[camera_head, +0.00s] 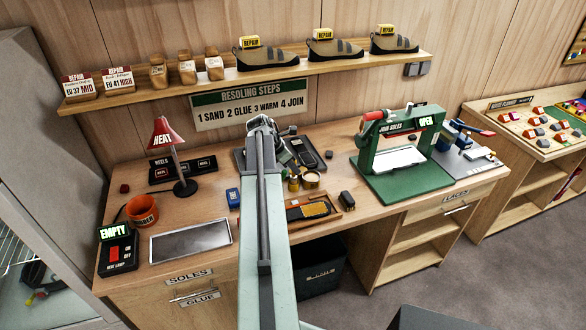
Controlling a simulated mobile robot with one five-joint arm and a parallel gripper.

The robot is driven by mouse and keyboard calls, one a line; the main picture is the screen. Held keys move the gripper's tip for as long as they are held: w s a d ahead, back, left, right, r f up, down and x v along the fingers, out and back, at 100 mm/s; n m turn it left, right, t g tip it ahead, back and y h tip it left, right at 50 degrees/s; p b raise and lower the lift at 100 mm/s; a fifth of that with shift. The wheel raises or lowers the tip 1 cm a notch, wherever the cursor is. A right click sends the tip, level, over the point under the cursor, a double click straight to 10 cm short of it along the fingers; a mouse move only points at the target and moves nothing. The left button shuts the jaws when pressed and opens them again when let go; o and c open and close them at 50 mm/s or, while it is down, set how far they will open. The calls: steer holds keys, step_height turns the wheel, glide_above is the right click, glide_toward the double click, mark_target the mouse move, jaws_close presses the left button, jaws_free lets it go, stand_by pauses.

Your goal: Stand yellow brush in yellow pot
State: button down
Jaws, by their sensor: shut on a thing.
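My arm reaches up the middle of the view over the workbench. My gripper (286,152) is beyond its far end, partly hidden by the arm, and is shut on a slim thing that I take to be the yellow brush; its shape is too small and covered to make out. A small yellow pot (294,184) stands on the bench just right of the arm, below my gripper in the picture. A wider pot with a pale top (312,181) stands close on its right. I cannot tell how high the gripper is above the pots.
A wooden tray with a yellow pad (316,209) lies in front of the pots, with a dark block (347,200) beside it. A green press (400,155) stands right. A red lamp (168,140), orange pot (142,210) and metal tray (190,241) are left.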

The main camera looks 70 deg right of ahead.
steer(key=shift+f, duration=0.25)
steer(key=c, duration=1.2)
jaws_free()
steer(key=p+v, duration=0.6)
steer(key=v, duration=0.2)
steer(key=shift+p, duration=0.35)
